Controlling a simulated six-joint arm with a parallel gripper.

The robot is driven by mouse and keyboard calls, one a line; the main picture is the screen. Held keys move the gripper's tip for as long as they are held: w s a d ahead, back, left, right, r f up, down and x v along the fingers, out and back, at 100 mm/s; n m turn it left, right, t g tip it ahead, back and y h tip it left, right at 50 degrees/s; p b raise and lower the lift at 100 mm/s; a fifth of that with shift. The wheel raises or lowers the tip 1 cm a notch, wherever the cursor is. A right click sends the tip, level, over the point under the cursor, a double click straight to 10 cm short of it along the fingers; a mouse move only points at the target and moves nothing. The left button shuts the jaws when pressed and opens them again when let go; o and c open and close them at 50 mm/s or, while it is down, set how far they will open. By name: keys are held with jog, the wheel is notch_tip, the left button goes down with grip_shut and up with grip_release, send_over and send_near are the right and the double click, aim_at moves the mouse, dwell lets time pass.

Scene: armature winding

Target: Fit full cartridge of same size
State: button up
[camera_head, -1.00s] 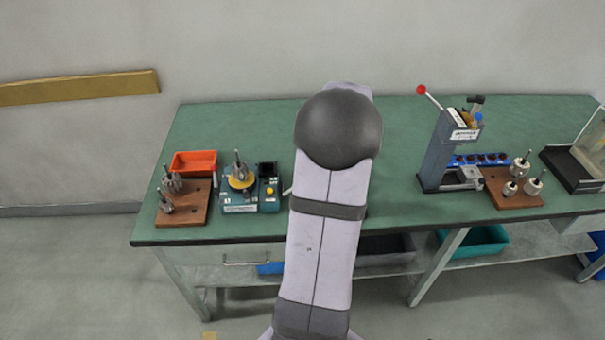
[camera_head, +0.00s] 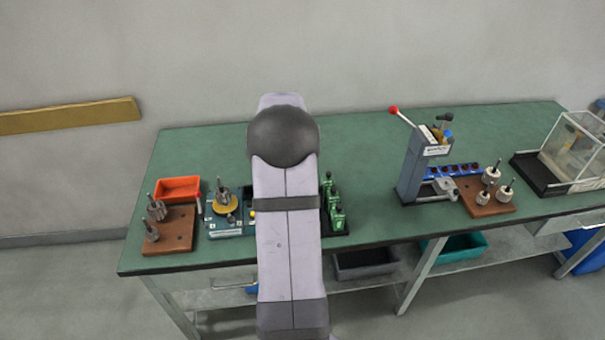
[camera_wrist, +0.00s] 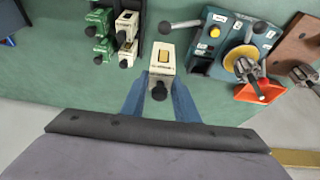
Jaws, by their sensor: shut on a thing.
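My gripper (camera_wrist: 161,78) is shut on a cream cartridge (camera_wrist: 163,56) with a yellow window and a black knob. The cartridge is held over the bench, apart from the rack and the machine. The teal winding machine (camera_wrist: 217,43) is to its right in the wrist view, with a yellow disc, a yellow button and a dark square part. The machine also shows in the head view (camera_head: 226,233), partly behind my arm. Green cartridges (camera_wrist: 98,20) and cream cartridges (camera_wrist: 127,22) stand in a rack at left. Green ones show in the head view (camera_head: 337,219). My arm hides the gripper there.
An orange tray (camera_head: 178,189) and a brown board (camera_head: 178,240) with armatures are at left on the green bench (camera_head: 370,152). A press (camera_head: 415,165) with a red-knobbed lever, another armature board (camera_head: 487,208) and a clear case (camera_head: 575,150) are at right.

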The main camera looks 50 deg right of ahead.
jog(key=w+a+f+p, duration=0.1)
jog(key=w+p, duration=0.1)
jog(key=w, duration=0.4)
jog(key=w+a+f+p, duration=0.1)
jog(key=w+p, duration=0.1)
jog(key=w, duration=0.5)
jog(key=shift+w+a, duration=0.25)
jog(key=shift+a, duration=0.1)
jog(key=shift+f, duration=0.15)
jog(key=shift+f+b, duration=1.2)
jog(key=shift+f, duration=0.85)
jog(key=shift+f+b, duration=1.75)
jog(key=shift+f, duration=0.7)
jog(key=o, duration=1.2)
jog(key=shift+s, duration=0.1)
